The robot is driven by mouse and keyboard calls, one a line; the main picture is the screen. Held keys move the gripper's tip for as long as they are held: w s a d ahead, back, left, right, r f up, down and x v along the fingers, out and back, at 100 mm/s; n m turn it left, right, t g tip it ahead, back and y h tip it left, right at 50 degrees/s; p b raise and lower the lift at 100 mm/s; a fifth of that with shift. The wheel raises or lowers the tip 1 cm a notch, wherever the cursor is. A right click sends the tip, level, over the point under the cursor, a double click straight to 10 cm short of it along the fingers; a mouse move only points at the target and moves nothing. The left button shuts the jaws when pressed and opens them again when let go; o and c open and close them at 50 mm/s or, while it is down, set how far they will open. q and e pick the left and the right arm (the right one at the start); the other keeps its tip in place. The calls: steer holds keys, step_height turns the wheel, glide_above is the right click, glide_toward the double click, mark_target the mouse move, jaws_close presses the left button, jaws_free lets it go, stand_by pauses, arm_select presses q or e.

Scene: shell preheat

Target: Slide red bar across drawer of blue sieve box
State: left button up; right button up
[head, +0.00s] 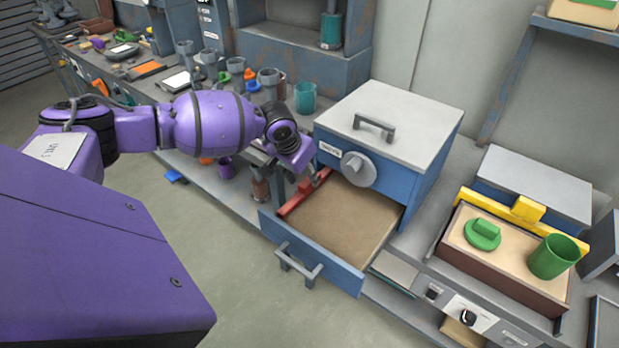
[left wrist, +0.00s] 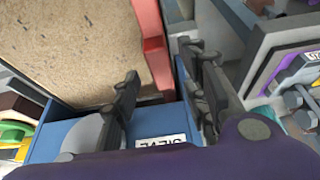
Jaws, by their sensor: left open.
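The blue sieve box (head: 419,165) has a pale lid and a round grey knob, and its drawer (head: 325,262) is pulled out, with brown sand-like material inside. The red bar (head: 304,194) lies along the drawer's left side, under my left gripper (head: 308,179). In the left wrist view, the open left gripper (left wrist: 162,68) has one finger on each side of the red bar's raised tab (left wrist: 156,62); whether either finger touches it I cannot tell. The long red bar (left wrist: 149,22) runs up along the drawer edge there. My right gripper is out of view.
A tray with a yellow bar (head: 501,206), a green knob-like piece (head: 482,234) and a green cup (head: 555,257) stands to the right. A teal cup (head: 305,97) and several grey cups stand behind my left arm. The floor before the drawer is clear.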

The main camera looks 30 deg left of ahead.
mark_target(308, 180)
arm_select(q)
steer(key=x, duration=0.3)
steer(key=shift+w, duration=0.1)
steer(key=shift+c, duration=2)
jaws_close()
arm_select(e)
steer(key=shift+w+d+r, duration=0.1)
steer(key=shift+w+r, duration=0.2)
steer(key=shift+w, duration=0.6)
